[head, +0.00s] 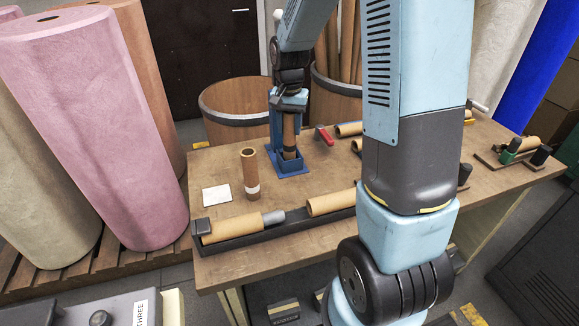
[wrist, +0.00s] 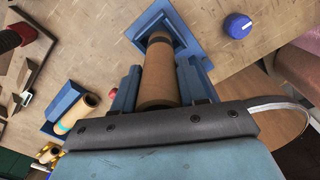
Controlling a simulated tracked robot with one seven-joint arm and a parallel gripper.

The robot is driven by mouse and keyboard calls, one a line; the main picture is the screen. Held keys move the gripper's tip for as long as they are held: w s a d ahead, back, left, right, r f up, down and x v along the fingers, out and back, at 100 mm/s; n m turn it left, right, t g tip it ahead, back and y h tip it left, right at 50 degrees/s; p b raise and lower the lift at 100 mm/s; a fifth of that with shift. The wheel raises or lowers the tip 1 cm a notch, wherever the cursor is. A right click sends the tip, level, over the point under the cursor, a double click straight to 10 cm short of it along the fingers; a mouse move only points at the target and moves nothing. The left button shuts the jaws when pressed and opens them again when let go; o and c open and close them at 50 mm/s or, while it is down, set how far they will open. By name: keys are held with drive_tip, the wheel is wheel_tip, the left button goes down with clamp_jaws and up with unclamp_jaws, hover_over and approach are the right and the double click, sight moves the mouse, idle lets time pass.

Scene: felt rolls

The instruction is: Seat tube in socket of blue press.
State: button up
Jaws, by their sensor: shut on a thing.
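The blue press (head: 291,167) stands on the workbench, its blue base plate flat on the top; its socket walls (wrist: 160,20) show at the top of the wrist view. My gripper (head: 289,118) is above it and pointing down. In the wrist view my gripper (wrist: 158,82) is shut on a brown cardboard tube (wrist: 158,72), one blue finger on each side. The tube (head: 289,130) looks upright in the head view. Its lower end is between the socket walls; how deep it sits is hidden.
A brown tube with a white band (head: 250,172) stands left of the press, near a white card (head: 217,195). A black tray (head: 265,236) with tubes runs along the front edge. A red-handled item (head: 324,135) lies right of the press. Wooden barrels (head: 233,105) stand behind the bench.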

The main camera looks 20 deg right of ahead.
sight(290, 135)
drive_tip(key=shift+f, duration=1.9)
idle(2.1)
drive_tip(key=o, duration=1.3)
wheel_tip(290, 135, up, 13)
drive_tip(key=shift+f, duration=0.2)
drive_tip(key=shift+r, duration=0.55)
